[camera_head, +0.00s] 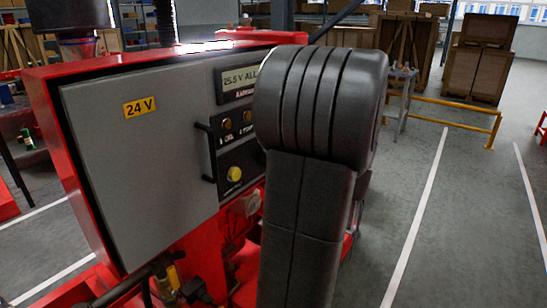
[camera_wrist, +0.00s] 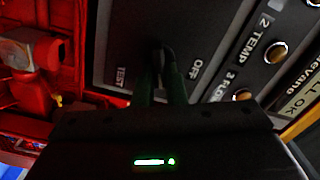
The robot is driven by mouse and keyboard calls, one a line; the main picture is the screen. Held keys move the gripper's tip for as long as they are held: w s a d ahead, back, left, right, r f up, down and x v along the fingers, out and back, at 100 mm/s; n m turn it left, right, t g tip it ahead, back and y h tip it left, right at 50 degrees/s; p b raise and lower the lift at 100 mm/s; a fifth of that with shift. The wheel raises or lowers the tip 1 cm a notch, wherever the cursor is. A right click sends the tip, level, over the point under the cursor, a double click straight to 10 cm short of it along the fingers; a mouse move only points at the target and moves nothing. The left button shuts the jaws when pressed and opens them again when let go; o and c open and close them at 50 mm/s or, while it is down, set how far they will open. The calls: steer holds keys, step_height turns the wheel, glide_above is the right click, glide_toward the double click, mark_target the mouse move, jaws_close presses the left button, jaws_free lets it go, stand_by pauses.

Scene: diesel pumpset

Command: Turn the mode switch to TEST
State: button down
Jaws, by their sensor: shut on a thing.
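The mode switch (camera_wrist: 157,58) is a dark knob on a dark panel in the wrist view, with the label OFF to its right and TEST to its left. My gripper (camera_wrist: 164,72) is shut on it, with one finger on each side. The knob is dark and mostly covered by the fingers, so I cannot tell which label it points to. In the head view my arm hides the switch and my gripper.
The grey cabinet door (camera_head: 140,165) with a handle (camera_head: 208,150) is left of the panel. A yellow knob (camera_head: 234,174) and indicator lamps (camera_head: 227,124) sit left of my arm, below a display (camera_head: 238,80). Red pipework (camera_wrist: 38,65) is close by.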

steer(key=shift+f+m+p, duration=0.15)
steer(key=shift+m+p, duration=0.3)
steer(key=shift+m, duration=1.85)
steer(key=c, duration=1.5)
jaws_free()
steer(key=shift+d+f, duration=0.1)
steer(key=shift+d, duration=0.05)
steer(key=b+v, duration=0.1)
steer(key=v, duration=1.2)
steer(key=shift+s+d, duration=0.2)
steer(key=shift+d, duration=0.05)
